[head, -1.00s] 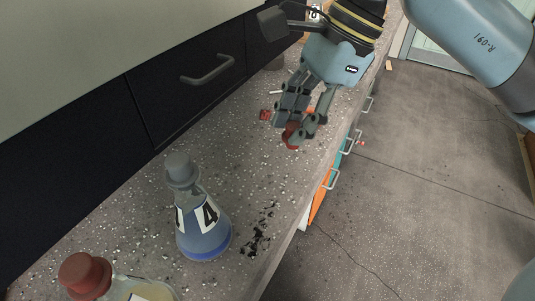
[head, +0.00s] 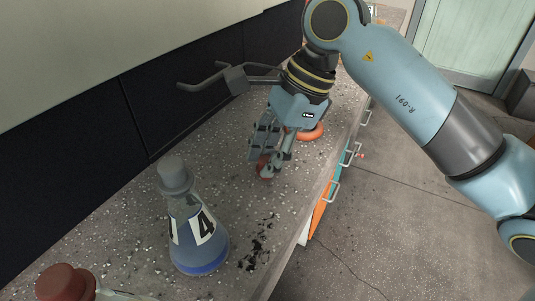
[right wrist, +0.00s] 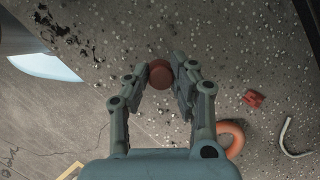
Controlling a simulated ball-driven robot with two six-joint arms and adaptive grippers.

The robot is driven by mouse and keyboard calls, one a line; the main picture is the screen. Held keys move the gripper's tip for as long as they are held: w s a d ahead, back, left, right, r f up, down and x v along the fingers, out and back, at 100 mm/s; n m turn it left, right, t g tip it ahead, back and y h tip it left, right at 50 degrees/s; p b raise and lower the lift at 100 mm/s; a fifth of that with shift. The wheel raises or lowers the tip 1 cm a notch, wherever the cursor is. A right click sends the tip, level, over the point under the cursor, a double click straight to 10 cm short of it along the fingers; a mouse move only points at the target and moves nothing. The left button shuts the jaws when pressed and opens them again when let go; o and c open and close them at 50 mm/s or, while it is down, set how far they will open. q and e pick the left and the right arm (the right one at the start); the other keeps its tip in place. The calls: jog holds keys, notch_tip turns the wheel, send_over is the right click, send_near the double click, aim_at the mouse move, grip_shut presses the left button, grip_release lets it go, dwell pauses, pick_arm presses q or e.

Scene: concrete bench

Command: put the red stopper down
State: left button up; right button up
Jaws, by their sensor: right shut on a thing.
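The red stopper (right wrist: 159,75) sits between the fingertips of my right gripper (right wrist: 160,82) in the right wrist view. In the head view only a small red part of the stopper (head: 264,167) shows past the fingers. My right gripper (head: 266,164) is shut on it, low over the concrete bench (head: 225,190). I cannot tell whether the stopper touches the bench. My left gripper is not in view.
A flask with blue liquid and a grey stopper (head: 189,232) stands nearer, marked 4. A second flask's red-brown stopper (head: 66,284) shows at bottom left. An orange ring (right wrist: 233,139), a small red piece (right wrist: 254,99) and a bent metal hook (right wrist: 286,137) lie beside the gripper.

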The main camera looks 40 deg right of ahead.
jog(key=o, duration=0.8)
jog(key=shift+f, duration=0.1)
jog(key=shift+r, duration=0.25)
jog(key=p+v, duration=0.3)
jog(key=v, duration=0.8)
jog(key=shift+d+r, duration=0.25)
jog(key=shift+r, duration=0.1)
